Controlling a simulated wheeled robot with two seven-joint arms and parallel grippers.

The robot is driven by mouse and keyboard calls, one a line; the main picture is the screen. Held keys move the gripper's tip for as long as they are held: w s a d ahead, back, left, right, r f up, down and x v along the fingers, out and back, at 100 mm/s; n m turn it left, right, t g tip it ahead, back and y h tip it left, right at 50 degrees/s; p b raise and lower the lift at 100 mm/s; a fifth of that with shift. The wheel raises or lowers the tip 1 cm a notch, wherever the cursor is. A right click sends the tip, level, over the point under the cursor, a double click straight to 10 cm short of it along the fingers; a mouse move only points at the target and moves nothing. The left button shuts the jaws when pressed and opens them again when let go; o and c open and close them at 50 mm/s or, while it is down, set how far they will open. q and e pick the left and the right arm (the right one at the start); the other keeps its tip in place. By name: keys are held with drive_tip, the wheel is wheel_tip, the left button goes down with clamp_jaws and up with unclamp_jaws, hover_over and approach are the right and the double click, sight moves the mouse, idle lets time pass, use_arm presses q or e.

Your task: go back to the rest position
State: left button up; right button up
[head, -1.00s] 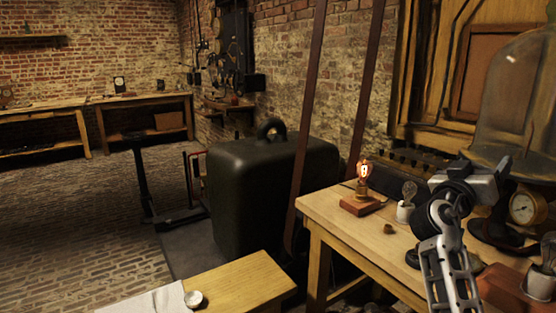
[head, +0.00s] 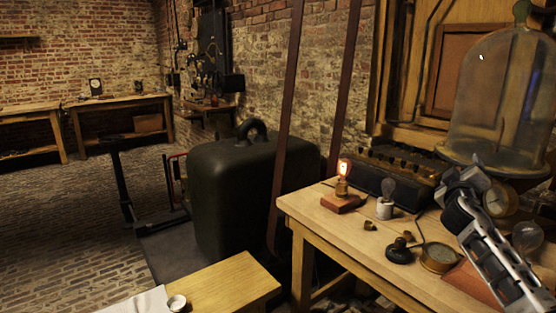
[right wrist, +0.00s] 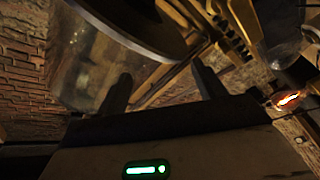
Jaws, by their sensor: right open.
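My right gripper (head: 468,172) is raised over the right end of the wooden workbench (head: 325,213), in front of the glass bell jar (head: 500,95). In the right wrist view its two fingers (right wrist: 160,88) stand apart with nothing between them, and the bell jar's glass (right wrist: 95,70) shows beyond them. A lit bulb (head: 344,168) on a wooden base (head: 341,203) stands on the bench, clear of the gripper. Its glow also shows at the right of the wrist view (right wrist: 288,100). My left gripper is not in view.
An unlit bulb in a white holder (head: 385,208), a black round-based piece (head: 399,253) and a brass gauge (head: 437,258) stand on the bench. A dark battery box (head: 385,175) is behind. A large dark case (head: 235,195) stands left; the floor beyond is open.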

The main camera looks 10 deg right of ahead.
drive_tip(key=w+a+f+n+t+y, duration=0.1)
drive_tip(key=w+a+f+t+y, duration=0.25)
drive_tip(key=a+y, duration=0.4)
drive_tip(key=a+f+y, duration=0.1)
drive_tip(key=a+f, duration=0.1)
drive_tip(key=f, duration=0.1)
drive_tip(key=s+a+f+n+g+y, duration=0.1)
drive_tip(key=a+f, duration=0.2)
drive_tip(key=a+f+y, duration=0.1)
drive_tip(key=a+f, duration=0.2)
drive_tip(key=f, duration=0.1)
drive_tip(key=shift+s+g, duration=0.3)
drive_tip(key=shift+g, duration=0.05)
drive_tip(key=s+a+f+g+y, duration=0.3)
drive_tip(key=s+a+f+y, duration=0.2)
drive_tip(key=s+a+f, duration=1.25)
drive_tip(key=s+a+m+g+y, duration=0.1)
drive_tip(key=s+a, duration=0.9)
drive_tip(key=s, duration=0.4)
drive_tip(key=shift+a+r+m+g+p, duration=0.3)
drive_tip(key=shift+a+r+g+p, duration=0.05)
drive_tip(key=shift+r+g+p, duration=0.1)
drive_tip(key=shift+y, duration=0.25)
